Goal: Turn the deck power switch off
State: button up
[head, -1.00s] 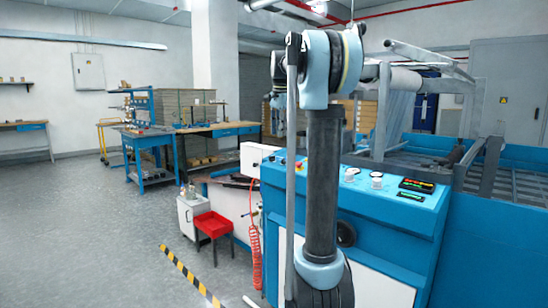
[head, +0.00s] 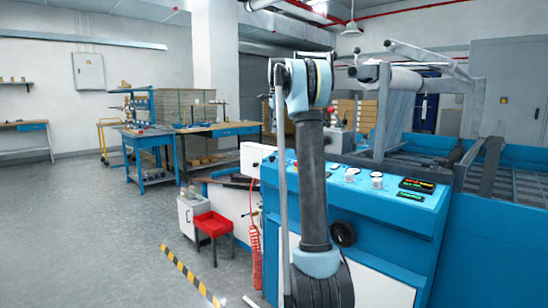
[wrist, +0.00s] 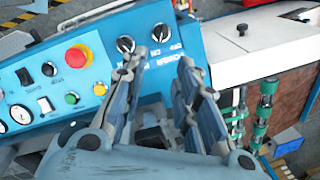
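In the wrist view the blue control panel (wrist: 60,58) carries two black rotary knobs, a left one (wrist: 126,44) and a right one (wrist: 161,33). OFF and ON lettering and the word POWER are printed near the right knob. I cannot tell for sure which knob is the deck power switch.
Open floor (head: 90,220) is left of the machine.

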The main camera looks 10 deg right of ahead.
aim_at(272, 158)
jog(key=f, duration=0.4)
jog(key=w+f, duration=0.1)
jog(key=f, duration=0.9)
jog(key=shift+w+a, duration=0.1)
jog(key=shift+w, duration=0.15)
